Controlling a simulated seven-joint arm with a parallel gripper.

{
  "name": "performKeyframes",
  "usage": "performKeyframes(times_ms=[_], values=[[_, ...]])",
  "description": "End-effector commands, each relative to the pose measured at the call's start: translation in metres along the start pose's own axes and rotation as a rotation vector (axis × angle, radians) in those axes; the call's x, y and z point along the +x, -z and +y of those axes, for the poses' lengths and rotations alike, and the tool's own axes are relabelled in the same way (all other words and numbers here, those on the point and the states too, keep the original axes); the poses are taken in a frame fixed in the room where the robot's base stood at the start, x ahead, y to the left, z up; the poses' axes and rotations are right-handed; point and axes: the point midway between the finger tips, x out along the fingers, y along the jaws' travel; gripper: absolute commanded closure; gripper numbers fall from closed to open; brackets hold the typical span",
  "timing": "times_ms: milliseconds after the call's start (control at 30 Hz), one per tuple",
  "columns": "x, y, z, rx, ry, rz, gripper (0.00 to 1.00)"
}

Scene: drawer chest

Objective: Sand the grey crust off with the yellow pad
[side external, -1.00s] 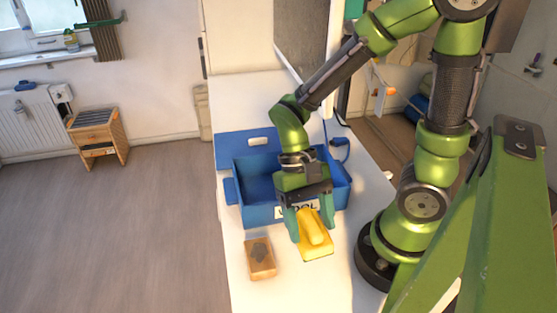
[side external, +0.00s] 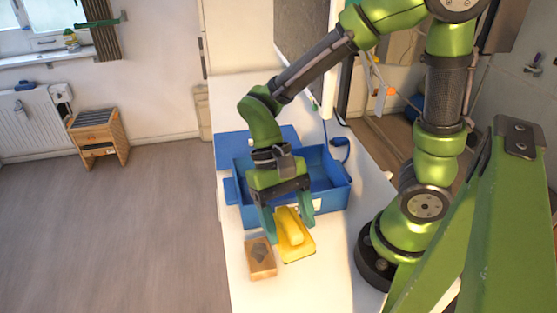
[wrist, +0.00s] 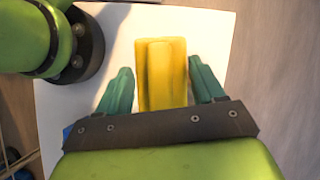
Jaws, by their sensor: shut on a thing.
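The yellow pad (side external: 297,246) has a raised grip along its top. My gripper (side external: 287,226) is shut on it, with a green finger on each side. In the wrist view the pad (wrist: 162,90) lies between the fingers (wrist: 160,66). A small wooden block (side external: 261,269) lies on the white worktop just left of the pad in the side view. The grey crust (side external: 258,254) is a dark patch on the block's top. I cannot tell whether the pad touches the worktop or the block's edge. The block does not show in the wrist view.
A blue open box (side external: 334,198) stands just behind my gripper, with a blue panel (side external: 228,147) behind it. The white worktop (side external: 257,295) is clear in front of the block. Its left edge is close to the block, with floor beyond.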

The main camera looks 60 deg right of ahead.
Motion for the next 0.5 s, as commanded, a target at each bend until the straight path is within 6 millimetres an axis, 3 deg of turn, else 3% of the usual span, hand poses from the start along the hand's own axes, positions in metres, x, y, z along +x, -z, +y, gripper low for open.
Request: performKeyframes(times_ms=[100, 200, 500], values=[[-0.005, 0.001, -0.034, 0.003, 0.006, 0.004, 0.56], [-0.011, 0.002, -0.050, 0.028, 0.026, 0.008, 0.56], [-0.003, 0.009, -0.054, 0.064, 0.038, 0.009, 0.57]])
